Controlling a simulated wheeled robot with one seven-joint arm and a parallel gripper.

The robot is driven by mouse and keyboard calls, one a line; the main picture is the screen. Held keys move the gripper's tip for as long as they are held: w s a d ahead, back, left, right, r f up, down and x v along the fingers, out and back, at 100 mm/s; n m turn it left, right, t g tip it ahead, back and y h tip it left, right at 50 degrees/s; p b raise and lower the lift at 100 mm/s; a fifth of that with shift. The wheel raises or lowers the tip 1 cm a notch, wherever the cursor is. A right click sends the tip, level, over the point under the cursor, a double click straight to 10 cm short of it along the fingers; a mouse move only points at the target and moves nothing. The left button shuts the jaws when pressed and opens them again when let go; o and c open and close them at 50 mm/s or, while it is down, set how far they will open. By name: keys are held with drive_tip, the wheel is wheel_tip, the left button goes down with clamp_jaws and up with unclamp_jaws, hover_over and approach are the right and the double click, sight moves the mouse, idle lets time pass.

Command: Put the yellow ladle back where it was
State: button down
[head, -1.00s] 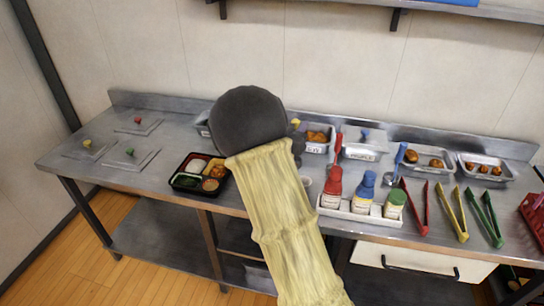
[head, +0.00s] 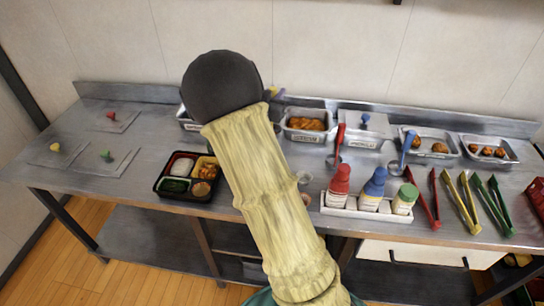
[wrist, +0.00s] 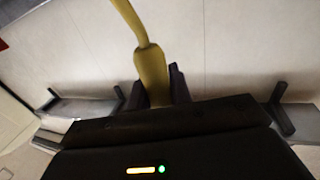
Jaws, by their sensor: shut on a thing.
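The yellow ladle (wrist: 152,70) shows in the wrist view as a yellow handle that narrows and curves up out of the top of the picture. Its bowl is out of that view. My gripper (wrist: 160,82) is shut on the handle, with a dark finger on its right side. In the head view my gripper is hidden behind the dark end of my arm. Only a small yellow bit (head: 275,91) shows beside it, probably part of the ladle, above the back of the counter.
Metal food trays (head: 305,124) line the back of the counter, with a red ladle (head: 339,145) and a blue ladle (head: 405,150) by them. A bento box (head: 188,176), a bottle rack (head: 365,212) and coloured tongs (head: 462,205) stand in front. Small lids (head: 108,121) lie at left.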

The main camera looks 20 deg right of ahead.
drive_tip(key=shift+f, duration=3.15)
drive_tip(key=shift+f, duration=1.9)
drive_tip(key=c, duration=1.7)
unclamp_jaws()
drive_tip(key=shift+f, duration=0.15)
drive_tip(key=o, duration=0.4)
